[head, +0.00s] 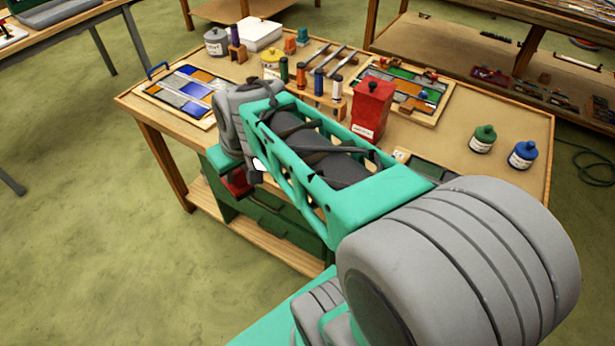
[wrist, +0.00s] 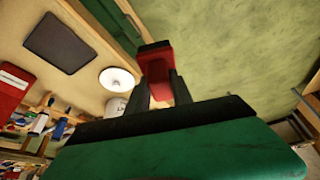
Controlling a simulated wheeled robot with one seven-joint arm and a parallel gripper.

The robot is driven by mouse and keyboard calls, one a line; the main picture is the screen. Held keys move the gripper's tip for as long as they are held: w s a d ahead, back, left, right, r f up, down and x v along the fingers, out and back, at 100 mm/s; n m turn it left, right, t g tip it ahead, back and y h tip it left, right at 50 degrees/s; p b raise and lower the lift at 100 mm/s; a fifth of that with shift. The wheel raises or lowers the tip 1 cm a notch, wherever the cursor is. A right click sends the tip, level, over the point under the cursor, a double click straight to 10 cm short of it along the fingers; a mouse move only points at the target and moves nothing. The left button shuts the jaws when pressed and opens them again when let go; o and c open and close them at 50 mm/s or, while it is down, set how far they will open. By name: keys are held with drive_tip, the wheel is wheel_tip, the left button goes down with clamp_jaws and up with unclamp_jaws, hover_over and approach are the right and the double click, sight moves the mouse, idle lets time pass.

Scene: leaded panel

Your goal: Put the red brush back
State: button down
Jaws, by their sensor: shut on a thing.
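The red brush (wrist: 158,68), a red block-like piece with a dark end, is between the two dark fingers of my gripper (wrist: 162,92) in the wrist view. The gripper is shut on it. In the head view a red part of the brush (head: 237,183) shows below my gripper, beside the front left edge of the workbench (head: 140,112); my arm covers much of the gripper. The brush is off the bench top, over the floor side. A wooden rack (head: 318,101) on the bench holds several upright green, orange and blue items.
A red canister (head: 371,108) stands mid-bench. Leaded panels (head: 190,88) lie at left and behind it. Green (head: 483,139) and blue (head: 523,154) jars stand at right. A dark flat pad (wrist: 60,43) and a white round piece (wrist: 116,79) show in the wrist view. The floor at left is clear.

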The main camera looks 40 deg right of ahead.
drive_tip(key=s+d+n+b, duration=0.1)
drive_tip(key=s+d+b, duration=0.15)
drive_tip(key=d, duration=0.45)
drive_tip(key=s+d+f+n+y+b, duration=0.1)
drive_tip(key=s+d+b, duration=0.1)
drive_tip(key=s+d, duration=0.3)
drive_tip(key=s+d+n+b, duration=0.1)
drive_tip(key=s+d+b, duration=0.15)
drive_tip(key=d, duration=0.55)
drive_tip(key=w+d+f+p, duration=0.1)
drive_tip(key=w+d+f, duration=0.1)
drive_tip(key=w+f, duration=0.1)
drive_tip(key=w+d+f+p, duration=0.1)
drive_tip(key=w+d+f, duration=0.2)
drive_tip(key=w+f, duration=0.1)
drive_tip(key=w+d+f+p, duration=0.1)
drive_tip(key=w+d+f, duration=0.2)
drive_tip(key=f, duration=0.2)
drive_tip(key=shift+w+f, duration=0.15)
drive_tip(key=shift+w, duration=0.2)
drive_tip(key=shift+f+b, duration=0.3)
drive_tip(key=shift+f, duration=0.35)
drive_tip(key=c, duration=1.1)
unclamp_jaws()
drive_tip(key=shift+r, duration=0.1)
